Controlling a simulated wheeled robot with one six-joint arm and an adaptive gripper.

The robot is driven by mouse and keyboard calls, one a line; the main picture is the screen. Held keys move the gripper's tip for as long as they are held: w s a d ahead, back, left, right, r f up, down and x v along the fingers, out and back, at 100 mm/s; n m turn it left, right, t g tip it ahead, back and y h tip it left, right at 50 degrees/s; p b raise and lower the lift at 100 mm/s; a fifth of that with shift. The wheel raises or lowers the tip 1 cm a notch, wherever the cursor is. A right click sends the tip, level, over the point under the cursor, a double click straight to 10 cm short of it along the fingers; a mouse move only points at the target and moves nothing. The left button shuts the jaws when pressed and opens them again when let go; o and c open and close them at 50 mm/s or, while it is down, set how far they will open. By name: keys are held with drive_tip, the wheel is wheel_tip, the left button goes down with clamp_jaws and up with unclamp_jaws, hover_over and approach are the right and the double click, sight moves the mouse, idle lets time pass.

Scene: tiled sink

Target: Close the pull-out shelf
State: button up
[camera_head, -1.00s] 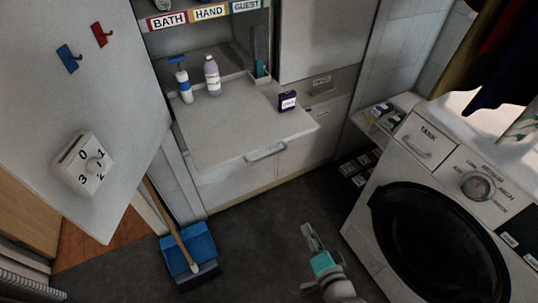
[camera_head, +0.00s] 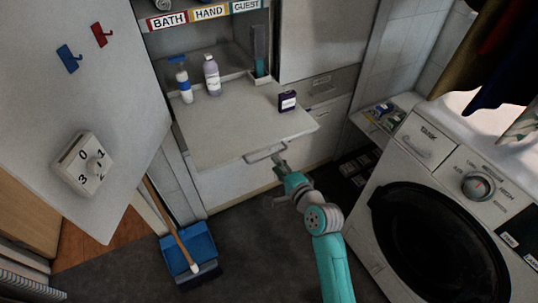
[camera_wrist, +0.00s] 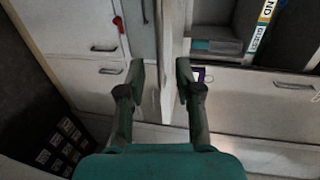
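The pull-out shelf (camera_head: 225,134) is a pale flat board extended out of the cabinet. Its bar handle (camera_head: 264,153) is on the front edge. My gripper (camera_head: 279,161) is close to the right end of this handle; I cannot tell whether it touches. In the wrist view my gripper (camera_wrist: 160,75) has its two fingers apart, with nothing visible held between them. A dark purple box (camera_head: 287,101), a blue-topped pump bottle (camera_head: 182,80) and a lilac bottle (camera_head: 212,76) stand on the shelf. The box shows partly behind the right finger in the wrist view (camera_wrist: 199,74).
A washing machine (camera_head: 440,225) stands at the right. A blue dustpan (camera_head: 188,250) with a wooden-handled brush is on the floor at the left. An open cabinet door (camera_head: 85,110) with hooks and a timer is at the left. Dark floor lies between.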

sight(269, 155)
drive_tip(key=x, duration=0.6)
drive_tip(key=shift+w, duration=0.25)
clamp_jaws()
drive_tip(key=shift+a, duration=0.1)
